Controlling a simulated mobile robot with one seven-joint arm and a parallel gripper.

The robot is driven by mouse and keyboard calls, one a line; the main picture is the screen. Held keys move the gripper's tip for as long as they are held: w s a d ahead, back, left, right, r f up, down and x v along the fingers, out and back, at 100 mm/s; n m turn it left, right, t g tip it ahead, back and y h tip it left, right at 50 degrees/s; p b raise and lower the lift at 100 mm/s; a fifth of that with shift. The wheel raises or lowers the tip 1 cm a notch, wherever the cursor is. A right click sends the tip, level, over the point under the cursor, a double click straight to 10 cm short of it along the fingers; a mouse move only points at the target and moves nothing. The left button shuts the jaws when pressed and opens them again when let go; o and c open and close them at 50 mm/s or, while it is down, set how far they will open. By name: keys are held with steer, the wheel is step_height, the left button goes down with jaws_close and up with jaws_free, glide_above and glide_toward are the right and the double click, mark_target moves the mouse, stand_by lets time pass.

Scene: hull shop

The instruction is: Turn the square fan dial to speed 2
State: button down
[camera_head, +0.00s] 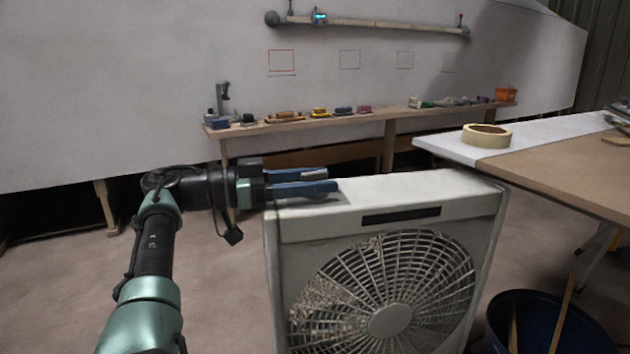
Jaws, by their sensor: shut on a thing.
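The white box fan (472,195) stands upright in front of me, with a round grille and a dark slot handle on its front. My gripper (329,181) comes in from the left, level, with its blue fingers over the left end of the fan's top. The fingers are shut on the square fan dial, which they mostly hide. I cannot read the dial's speed marks or see which way it points.
A table (560,178) with a tape roll (486,136) stands right of the fan. A dark blue bin (545,325) is at the lower right. A bench (290,131) with small tools runs along the pale hull behind. Floor at left is clear.

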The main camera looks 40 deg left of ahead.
steer(key=shift+a+f, duration=0.15)
stand_by(0.5)
steer(key=shift+c, duration=1.3)
jaws_free()
steer(key=shift+s, duration=0.1)
